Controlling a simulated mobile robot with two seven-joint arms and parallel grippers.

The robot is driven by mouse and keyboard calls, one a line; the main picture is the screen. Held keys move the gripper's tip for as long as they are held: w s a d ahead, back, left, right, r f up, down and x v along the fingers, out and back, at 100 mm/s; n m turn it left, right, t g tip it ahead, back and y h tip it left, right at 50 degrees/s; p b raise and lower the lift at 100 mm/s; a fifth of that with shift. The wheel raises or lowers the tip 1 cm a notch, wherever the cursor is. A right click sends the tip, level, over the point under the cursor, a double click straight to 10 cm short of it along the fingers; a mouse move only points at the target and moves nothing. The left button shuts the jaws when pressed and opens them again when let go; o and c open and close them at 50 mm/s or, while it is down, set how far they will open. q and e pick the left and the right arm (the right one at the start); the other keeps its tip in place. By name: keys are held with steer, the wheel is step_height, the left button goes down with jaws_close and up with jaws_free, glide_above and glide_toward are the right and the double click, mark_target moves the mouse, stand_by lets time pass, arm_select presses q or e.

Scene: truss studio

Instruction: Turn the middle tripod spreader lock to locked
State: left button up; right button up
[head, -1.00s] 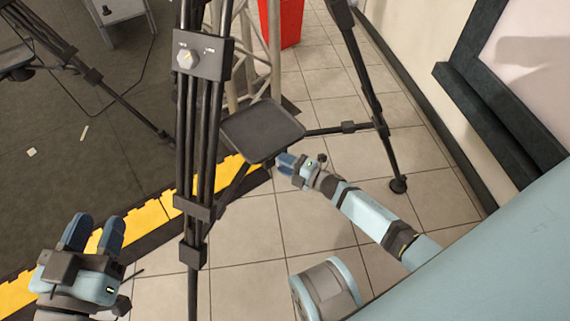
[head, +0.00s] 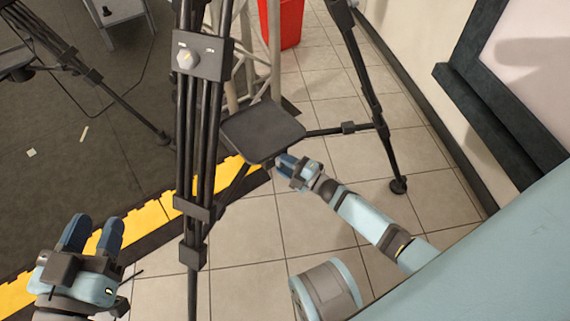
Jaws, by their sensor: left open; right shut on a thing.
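Small pale labels sit above the knob, too small to read. My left gripper (head: 92,232) is open and empty at lower left, well below and left of the knob. My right gripper (head: 283,162) is shut at the near right edge of the dark tray (head: 262,118) beside the tripod. It appears to grip that edge, but its fingertips are partly hidden.
A second tripod (head: 60,65) stands at upper left on dark flooring. A yellow-edged ramp strip (head: 150,220) runs behind the near tripod. A truss (head: 262,75) and a red bin (head: 290,22) stand behind. A wall closes the right side. Tiled floor is clear between.

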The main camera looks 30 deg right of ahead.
steer(key=o, duration=0.9)
arm_select(q)
steer(key=s+n+p, duration=0.1)
steer(key=p, duration=0.1)
steer(key=s+d+n+g+p, duration=0.1)
steer(key=p, duration=0.1)
steer(key=shift+d+f, duration=0.1)
steer(key=shift+f, duration=0.25)
arm_select(e)
steer(key=v, duration=1.4)
steer(key=shift+w, duration=0.1)
arm_select(q)
steer(key=shift+r, duration=0.2)
steer(key=shift+s, duration=0.1)
